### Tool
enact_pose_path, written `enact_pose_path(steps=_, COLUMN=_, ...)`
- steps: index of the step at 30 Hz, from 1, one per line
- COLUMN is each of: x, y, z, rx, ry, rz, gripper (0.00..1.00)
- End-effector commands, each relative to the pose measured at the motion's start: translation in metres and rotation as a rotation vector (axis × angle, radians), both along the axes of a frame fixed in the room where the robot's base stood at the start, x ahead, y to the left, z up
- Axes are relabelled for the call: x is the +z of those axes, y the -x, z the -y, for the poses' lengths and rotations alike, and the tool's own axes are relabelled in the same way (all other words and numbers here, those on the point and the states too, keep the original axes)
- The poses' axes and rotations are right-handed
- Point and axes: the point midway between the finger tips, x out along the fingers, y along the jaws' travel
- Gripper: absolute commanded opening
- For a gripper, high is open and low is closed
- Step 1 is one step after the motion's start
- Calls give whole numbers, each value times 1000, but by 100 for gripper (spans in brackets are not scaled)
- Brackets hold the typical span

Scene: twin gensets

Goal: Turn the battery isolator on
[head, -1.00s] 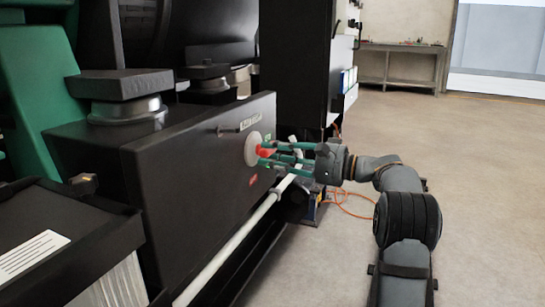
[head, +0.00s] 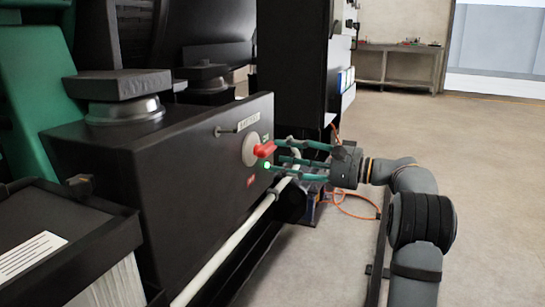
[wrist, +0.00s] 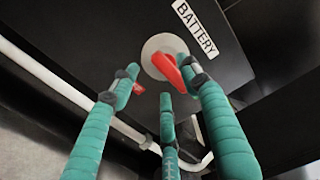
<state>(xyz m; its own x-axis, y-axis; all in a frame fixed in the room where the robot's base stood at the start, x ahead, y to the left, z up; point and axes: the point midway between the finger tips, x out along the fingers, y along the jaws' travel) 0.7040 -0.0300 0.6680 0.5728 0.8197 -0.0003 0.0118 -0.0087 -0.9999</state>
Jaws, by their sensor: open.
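The battery isolator is a red handle (head: 264,149) on a pale round disc (head: 249,150), on the front of a black box (head: 190,165). A green mark (head: 266,138) lies above right of the disc and a red mark (head: 251,181) below it. In the wrist view the red handle (wrist: 170,72) lies across the disc, below the BATTERY plate (wrist: 196,28). My gripper (head: 276,157) is open, its teal fingers spread just in front of the handle. Whether a finger touches the handle is unclear.
A white pipe (head: 235,240) runs along below the box. An orange cable (head: 350,208) lies on the floor behind my gripper. A dark cabinet (head: 290,80) stands beyond the box.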

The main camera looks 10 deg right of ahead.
Motion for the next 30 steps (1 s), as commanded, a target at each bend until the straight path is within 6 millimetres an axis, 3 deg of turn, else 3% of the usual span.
enact_pose_path(steps=6, x=0, y=27, z=40, rx=-3, ry=1, rz=-1, gripper=46)
enact_pose_path(steps=12, x=0, y=42, z=60, rx=0, ry=1, rz=1, gripper=46)
enact_pose_path(steps=25, x=0, y=46, z=64, rx=1, ry=2, rz=1, gripper=46)
enact_pose_path(steps=30, x=0, y=40, z=56, rx=3, ry=1, rz=0, gripper=46)
